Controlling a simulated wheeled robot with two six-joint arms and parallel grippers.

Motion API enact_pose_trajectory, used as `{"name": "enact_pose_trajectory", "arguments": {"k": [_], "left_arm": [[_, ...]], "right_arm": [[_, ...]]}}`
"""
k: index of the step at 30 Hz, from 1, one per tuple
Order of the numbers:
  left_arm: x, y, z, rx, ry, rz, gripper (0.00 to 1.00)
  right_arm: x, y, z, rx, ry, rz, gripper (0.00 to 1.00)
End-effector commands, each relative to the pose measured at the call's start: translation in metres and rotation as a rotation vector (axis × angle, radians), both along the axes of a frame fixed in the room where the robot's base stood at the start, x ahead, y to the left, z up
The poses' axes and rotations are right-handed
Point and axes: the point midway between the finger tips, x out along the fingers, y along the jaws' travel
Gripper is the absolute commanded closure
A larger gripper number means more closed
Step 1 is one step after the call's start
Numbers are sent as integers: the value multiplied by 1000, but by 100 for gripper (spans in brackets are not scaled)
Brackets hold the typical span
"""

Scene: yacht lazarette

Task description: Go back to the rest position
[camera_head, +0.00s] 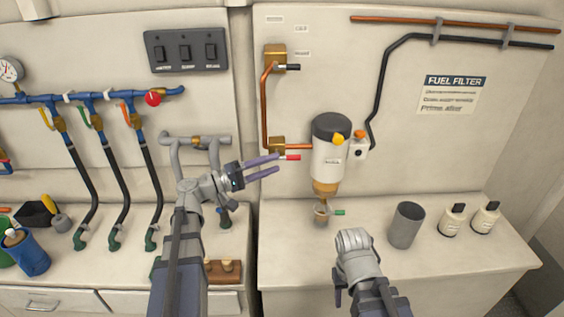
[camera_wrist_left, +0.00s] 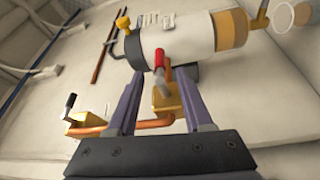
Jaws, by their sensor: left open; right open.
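My left gripper (camera_head: 262,165) is raised in front of the wall panel, its two purple fingers pointing right toward the fuel filter (camera_head: 329,150). Its fingers are apart in the left wrist view (camera_wrist_left: 155,95). A red-handled lever (camera_head: 290,157) shows just past the upper fingertip; in the left wrist view the red handle (camera_wrist_left: 159,60) appears between and beyond the fingertips. I cannot tell whether a finger touches it. My right gripper (camera_head: 340,288) is low at the counter's front, right of centre, seen from behind; its fingers are mostly hidden.
A small cup (camera_head: 323,214) stands under the filter. A grey cylinder (camera_head: 406,225) and two small bottles (camera_head: 452,220) stand on the right counter. Black hoses (camera_head: 115,180) and blue pipes fill the left wall. A blue container (camera_head: 27,252) stands at far left.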

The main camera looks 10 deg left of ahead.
Motion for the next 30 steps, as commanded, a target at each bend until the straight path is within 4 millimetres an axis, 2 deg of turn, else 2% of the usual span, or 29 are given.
{"name": "enact_pose_trajectory", "arguments": {"k": [6,17,20,23,26,30], "left_arm": [[-8,10,-1,0,0,0,49],[-8,10,-1,0,1,-1,49],[-9,4,-4,11,7,-11,49],[-13,-19,-19,70,42,-56,49],[-26,-61,-50,194,110,-145,49],[-64,-128,-114,474,238,-319,49]], "right_arm": [[0,0,-1,0,0,0,50],[0,0,-1,0,0,0,50],[0,0,-1,0,0,0,50],[0,0,-1,0,0,0,50],[0,0,-1,0,0,0,50],[0,0,-1,0,0,0,50]]}}
